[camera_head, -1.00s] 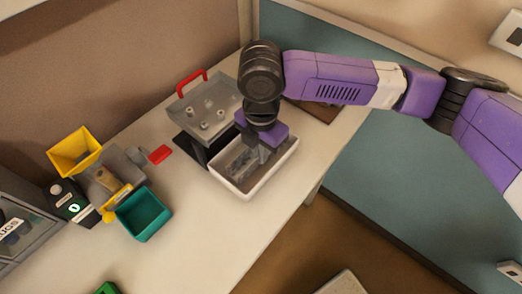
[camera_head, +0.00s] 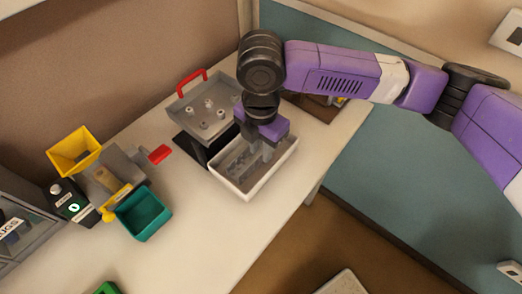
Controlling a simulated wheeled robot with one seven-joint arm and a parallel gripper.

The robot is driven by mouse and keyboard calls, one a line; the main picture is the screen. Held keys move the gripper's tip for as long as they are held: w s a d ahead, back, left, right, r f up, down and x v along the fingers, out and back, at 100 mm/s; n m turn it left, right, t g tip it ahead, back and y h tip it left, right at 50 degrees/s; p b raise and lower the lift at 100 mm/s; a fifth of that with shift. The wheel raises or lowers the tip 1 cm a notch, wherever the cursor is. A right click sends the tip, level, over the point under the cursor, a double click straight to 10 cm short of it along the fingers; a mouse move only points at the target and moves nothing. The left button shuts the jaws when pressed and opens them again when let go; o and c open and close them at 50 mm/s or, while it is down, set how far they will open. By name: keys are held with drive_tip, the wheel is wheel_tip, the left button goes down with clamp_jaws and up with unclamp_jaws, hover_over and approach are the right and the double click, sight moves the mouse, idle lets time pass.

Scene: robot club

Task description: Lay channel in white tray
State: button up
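The white tray (camera_head: 237,190) stands on the bench, right of the middle. The channel (camera_head: 238,164), a grey metal piece with holes, lies inside the tray along its left part, as far as I can see. My gripper (camera_head: 257,150) points down over the tray from above. Its fingers look spread apart, one at the far left and one reaching down towards the tray's right part. My gripper hides the far end of the channel, so contact there cannot be told.
A grey fixture with pegs and a red handle (camera_head: 191,82) stands just behind the tray. The bench front between the teal bin and the tray is clear.

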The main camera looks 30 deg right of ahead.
sight(261, 154)
wheel_tip(261, 154, up, 10)
drive_tip(key=shift+r, duration=0.15)
idle(0.7)
